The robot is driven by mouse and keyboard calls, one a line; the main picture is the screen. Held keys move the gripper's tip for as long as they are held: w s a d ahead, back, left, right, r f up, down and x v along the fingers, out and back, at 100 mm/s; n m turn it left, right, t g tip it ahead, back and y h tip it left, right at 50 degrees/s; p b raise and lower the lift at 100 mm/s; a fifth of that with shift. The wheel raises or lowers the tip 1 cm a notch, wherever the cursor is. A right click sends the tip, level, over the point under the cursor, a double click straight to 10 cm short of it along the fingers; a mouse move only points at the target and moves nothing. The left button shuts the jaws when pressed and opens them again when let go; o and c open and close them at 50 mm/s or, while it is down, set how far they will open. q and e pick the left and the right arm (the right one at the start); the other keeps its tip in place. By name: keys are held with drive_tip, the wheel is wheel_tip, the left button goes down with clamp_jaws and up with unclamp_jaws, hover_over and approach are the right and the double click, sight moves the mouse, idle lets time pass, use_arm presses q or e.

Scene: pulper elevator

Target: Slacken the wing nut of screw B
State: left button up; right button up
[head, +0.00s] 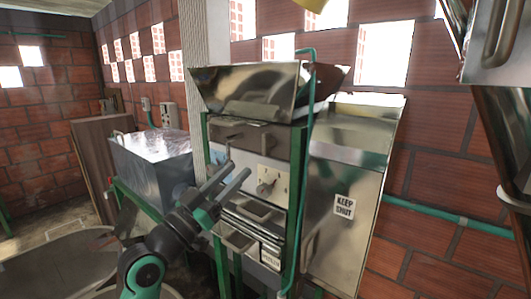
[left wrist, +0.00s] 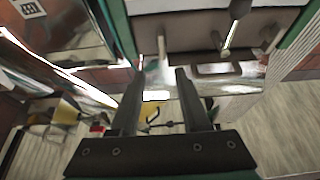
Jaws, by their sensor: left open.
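The pulper's pale front panel (head: 268,175) has a round knob (head: 266,188) with small marks around it. My left gripper (head: 237,172) is in front of the panel's left part, open with nothing between its fingers. In the left wrist view, turned over, its two dark fingers (left wrist: 160,75) point toward the machine front (left wrist: 195,30). I cannot tell which is screw B, and no wing nut shows clearly.
A steel hopper (head: 245,92) tops the green-framed machine. A green pipe (head: 305,170) runs down its right side, beside a steel cover with a KEEP SHUT sign (head: 344,207). A metal tank (head: 152,160) stands left. Slots and trays (head: 240,240) jut out below the panel.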

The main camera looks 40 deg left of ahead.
sight(263, 142)
use_arm(q)
drive_tip(key=x, duration=0.6)
drive_tip(key=p+x, duration=0.1)
drive_tip(key=x, duration=0.4)
drive_tip(key=shift+w+a+r+p, duration=0.25)
drive_tip(key=shift+w+r+p, duration=0.05)
clamp_jaws()
